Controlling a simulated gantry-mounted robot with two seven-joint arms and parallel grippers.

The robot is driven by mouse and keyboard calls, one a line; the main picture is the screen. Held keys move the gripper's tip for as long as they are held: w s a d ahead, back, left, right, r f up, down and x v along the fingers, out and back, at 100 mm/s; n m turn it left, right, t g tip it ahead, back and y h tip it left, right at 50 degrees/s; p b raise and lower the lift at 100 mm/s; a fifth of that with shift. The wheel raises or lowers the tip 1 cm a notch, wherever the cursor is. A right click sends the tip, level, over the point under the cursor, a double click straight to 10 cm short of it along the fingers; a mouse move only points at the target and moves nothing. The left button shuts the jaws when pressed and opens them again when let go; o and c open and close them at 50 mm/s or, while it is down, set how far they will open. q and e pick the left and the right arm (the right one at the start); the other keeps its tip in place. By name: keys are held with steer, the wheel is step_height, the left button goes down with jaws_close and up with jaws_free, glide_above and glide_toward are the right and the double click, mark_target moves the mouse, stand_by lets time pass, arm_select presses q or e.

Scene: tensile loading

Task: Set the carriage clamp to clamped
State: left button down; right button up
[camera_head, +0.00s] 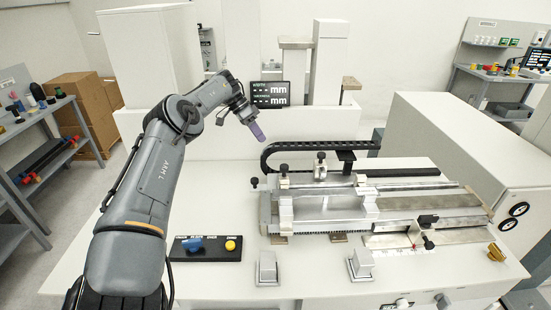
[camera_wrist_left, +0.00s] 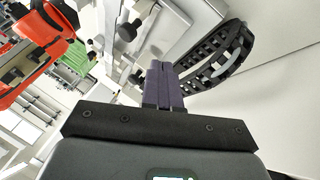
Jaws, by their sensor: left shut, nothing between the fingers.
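My left gripper (camera_head: 257,131) hangs in the air behind and left of the silver measuring carriage (camera_head: 300,207), apart from it. Its purple fingers (camera_wrist_left: 163,84) are together and empty in the left wrist view. A black panel (camera_head: 207,258) on the bench, left of the carriage, bears a blue lever-like knob (camera_head: 192,244) and a yellow round knob (camera_head: 231,245). Its small labels are too blurred to read. Black-knobbed screws, one at the top (camera_head: 320,158), stand on the carriage assembly. I cannot tell which part is the carriage clamp or its setting. My right gripper is not in view.
A black cable chain (camera_head: 300,146) curves behind the carriage. A dark display (camera_head: 270,94) stands behind. Two grey blocks (camera_head: 267,266) (camera_head: 361,262) sit at the bench front. The white bench top (camera_head: 225,200) is clear between my left arm and the carriage.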

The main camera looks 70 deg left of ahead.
arm_select(q)
steer(key=w+d+f+p, duration=0.1)
steer(key=w+d+f, duration=0.3)
steer(key=d+f, duration=0.2)
steer(key=shift+d+p, duration=0.35)
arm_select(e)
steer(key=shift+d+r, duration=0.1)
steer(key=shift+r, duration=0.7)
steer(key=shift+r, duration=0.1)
